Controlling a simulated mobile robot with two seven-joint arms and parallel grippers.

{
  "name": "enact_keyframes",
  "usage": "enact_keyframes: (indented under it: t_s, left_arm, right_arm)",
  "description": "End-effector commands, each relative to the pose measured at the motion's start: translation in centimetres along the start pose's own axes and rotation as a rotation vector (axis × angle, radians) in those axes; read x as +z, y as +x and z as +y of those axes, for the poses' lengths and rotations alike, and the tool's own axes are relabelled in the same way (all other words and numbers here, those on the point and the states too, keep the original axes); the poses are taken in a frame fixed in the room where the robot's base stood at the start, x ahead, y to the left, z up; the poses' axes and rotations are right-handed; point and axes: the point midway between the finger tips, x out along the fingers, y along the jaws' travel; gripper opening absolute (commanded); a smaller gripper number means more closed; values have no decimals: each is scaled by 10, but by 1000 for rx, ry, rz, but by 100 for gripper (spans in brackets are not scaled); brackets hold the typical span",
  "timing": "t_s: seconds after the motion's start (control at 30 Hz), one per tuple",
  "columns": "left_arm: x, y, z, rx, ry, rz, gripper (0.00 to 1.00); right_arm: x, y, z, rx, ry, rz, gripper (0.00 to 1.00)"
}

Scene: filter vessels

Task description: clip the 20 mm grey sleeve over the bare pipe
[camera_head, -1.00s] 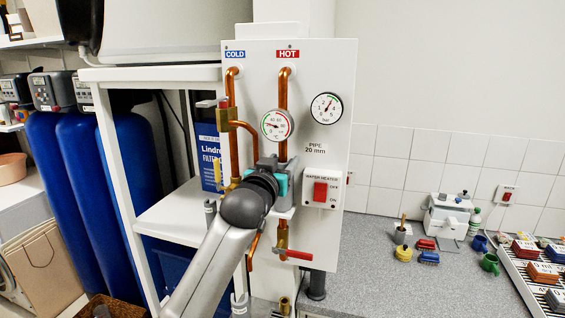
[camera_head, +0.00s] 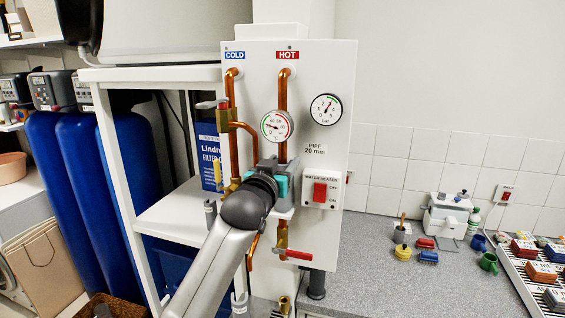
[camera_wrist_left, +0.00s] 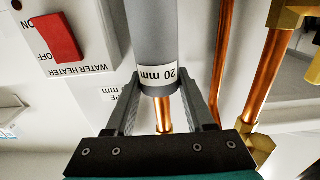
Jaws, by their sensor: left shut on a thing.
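The grey sleeve (camera_wrist_left: 153,35) with its white "20 mm" label fills the upper middle of the left wrist view. My left gripper (camera_wrist_left: 160,88) is shut on it, one finger on each side. The copper hot pipe (camera_wrist_left: 163,117) shows in line with the sleeve's end, between the fingers. I cannot tell whether the sleeve is around the pipe or just in front of it. In the head view the hot pipe (camera_head: 283,98) runs down the white panel, and my left gripper (camera_head: 281,176) is against its middle, hiding the bare stretch and most of the sleeve. My right gripper is out of view.
The white panel (camera_head: 335,240) carries a temperature dial (camera_head: 277,126), a pressure gauge (camera_head: 326,108) and a red heater switch (camera_head: 320,190) just right of the gripper. A red-handled valve (camera_head: 293,254) is below. The cold pipe (camera_head: 232,150) is to the left. The grey worktop (camera_head: 385,290) has clear room.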

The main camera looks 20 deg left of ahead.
Motion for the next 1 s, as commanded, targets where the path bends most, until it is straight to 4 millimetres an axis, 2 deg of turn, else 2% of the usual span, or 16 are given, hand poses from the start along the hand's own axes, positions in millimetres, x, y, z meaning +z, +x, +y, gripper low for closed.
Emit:
enact_keyframes:
  t_s: [0.4, 0.43, 0.73, 1.0]
  left_arm:
    - [2, 0, 0, 0, 0, -1, 0]
    - [2, 0, 0, 0, 0, -1, 56]
    - [2, 0, 0, 0, 0, -1, 89]
    - [2, -1, 0, 0, 0, -1, 89]
  right_arm:
    - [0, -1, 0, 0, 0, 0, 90]
    - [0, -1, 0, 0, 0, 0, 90]
    - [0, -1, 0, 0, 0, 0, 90]
    - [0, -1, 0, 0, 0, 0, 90]
